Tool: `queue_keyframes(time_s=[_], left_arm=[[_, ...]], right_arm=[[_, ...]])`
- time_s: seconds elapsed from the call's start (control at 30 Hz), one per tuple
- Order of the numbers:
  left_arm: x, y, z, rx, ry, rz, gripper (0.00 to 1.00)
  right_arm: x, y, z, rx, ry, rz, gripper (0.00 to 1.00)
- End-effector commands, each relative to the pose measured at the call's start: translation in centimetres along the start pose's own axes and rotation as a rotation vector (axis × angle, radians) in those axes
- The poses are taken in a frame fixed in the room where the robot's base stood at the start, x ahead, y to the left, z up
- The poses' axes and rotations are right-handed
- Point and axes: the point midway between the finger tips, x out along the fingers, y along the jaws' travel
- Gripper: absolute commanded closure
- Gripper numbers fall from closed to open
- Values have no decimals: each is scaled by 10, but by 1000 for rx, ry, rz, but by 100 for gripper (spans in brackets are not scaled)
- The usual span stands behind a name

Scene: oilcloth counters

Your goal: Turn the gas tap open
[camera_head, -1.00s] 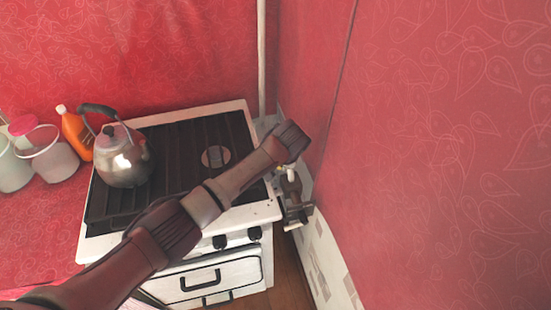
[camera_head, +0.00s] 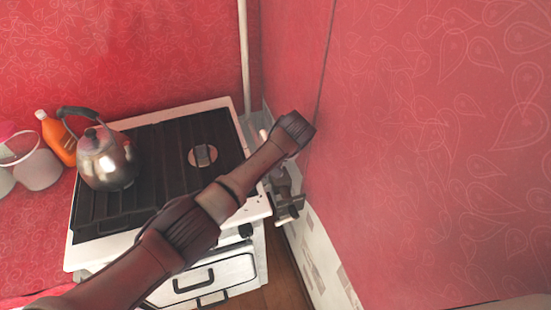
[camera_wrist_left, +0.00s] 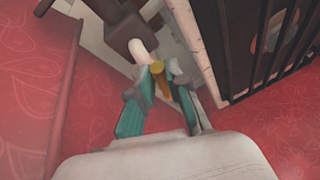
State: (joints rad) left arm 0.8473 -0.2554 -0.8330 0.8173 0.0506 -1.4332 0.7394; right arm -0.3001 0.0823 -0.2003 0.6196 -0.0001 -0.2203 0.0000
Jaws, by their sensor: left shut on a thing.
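The gas tap shows in the left wrist view as a small yellow-orange handle (camera_wrist_left: 158,70) below a short white pipe piece (camera_wrist_left: 139,50). My left gripper (camera_wrist_left: 161,84) has its teal-padded fingers on either side of the handle and is shut on it. In the head view, the left gripper (camera_head: 287,203) is low in the gap between the stove and the right wall, partly behind my arm. The tap is not clearly visible there. My right gripper is in neither view.
The white stove (camera_head: 85,252) with a dark grate stands left of the gripper, close by. A metal kettle (camera_head: 108,160) sits on it. An orange bottle (camera_head: 58,140) and pale buckets (camera_head: 38,168) are farther left. The red wall (camera_head: 420,160) bounds the right.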

Motion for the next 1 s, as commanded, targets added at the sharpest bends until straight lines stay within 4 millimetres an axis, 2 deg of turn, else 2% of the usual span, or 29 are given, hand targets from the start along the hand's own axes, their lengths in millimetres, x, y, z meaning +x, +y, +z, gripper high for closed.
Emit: queue_keyframes(time_s=[0.03,0.07,0.2,0.47,0.63,0.73,1.0], left_arm=[[-1,0,-1,1,3,1,100],[-1,0,-1,1,3,2,79],[-1,0,-1,1,2,1,59],[-1,0,0,1,1,1,59],[-11,1,-1,1,3,3,59],[-26,0,-1,0,4,3,59],[-85,1,-1,1,4,5,59]], right_arm=[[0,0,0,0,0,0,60],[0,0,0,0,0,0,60],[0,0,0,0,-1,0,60],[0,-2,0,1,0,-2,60],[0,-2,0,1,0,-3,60],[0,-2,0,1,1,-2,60],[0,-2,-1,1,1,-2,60]])
